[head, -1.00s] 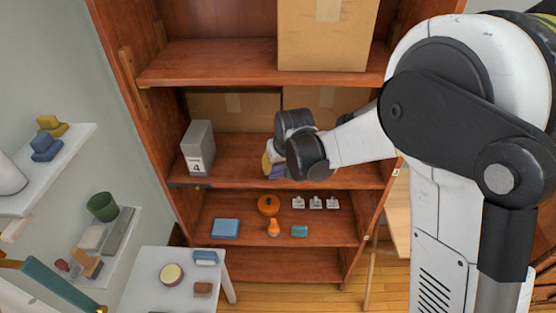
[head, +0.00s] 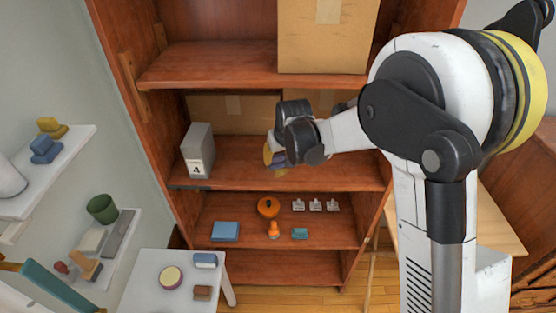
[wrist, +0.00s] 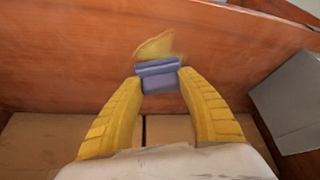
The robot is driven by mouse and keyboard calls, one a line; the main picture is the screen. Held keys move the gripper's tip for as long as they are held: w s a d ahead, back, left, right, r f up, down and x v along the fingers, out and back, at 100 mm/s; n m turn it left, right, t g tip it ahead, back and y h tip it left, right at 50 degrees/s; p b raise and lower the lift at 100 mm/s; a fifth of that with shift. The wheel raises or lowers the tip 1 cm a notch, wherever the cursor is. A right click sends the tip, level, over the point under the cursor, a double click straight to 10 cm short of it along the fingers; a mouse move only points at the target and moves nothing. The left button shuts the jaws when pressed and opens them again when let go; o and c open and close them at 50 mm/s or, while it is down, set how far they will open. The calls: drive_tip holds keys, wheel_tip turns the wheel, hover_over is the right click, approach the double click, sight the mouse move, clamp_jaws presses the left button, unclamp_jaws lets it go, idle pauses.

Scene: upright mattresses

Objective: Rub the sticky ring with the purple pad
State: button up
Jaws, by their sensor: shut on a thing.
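My gripper (wrist: 157,82) is shut on the purple pad (wrist: 160,76), which sits between the two yellow fingertips in the wrist view. A pale yellow patch (wrist: 155,45) shows just beyond the pad against the reddish wood. It may be the sticky ring, but its shape is partly hidden by the pad and I cannot tell whether the pad touches it. In the head view, my gripper (head: 272,156) is over the middle shelf, right of a grey box marked 4 (head: 197,150).
Cardboard boxes (head: 235,108) stand at the back of the middle shelf. The shelf below holds a blue block (head: 225,231), an orange round thing (head: 268,206) and small white tags (head: 315,205). A white table (head: 140,290) is at lower left. The shelf's front left is clear.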

sight(276, 173)
drive_tip(key=shift+s, duration=0.1)
drive_tip(key=shift+s, duration=2.5)
drive_tip(key=shift+w, duration=0.15)
drive_tip(key=w, duration=0.5)
drive_tip(key=shift+s, duration=0.1)
drive_tip(key=shift+s, duration=2.55)
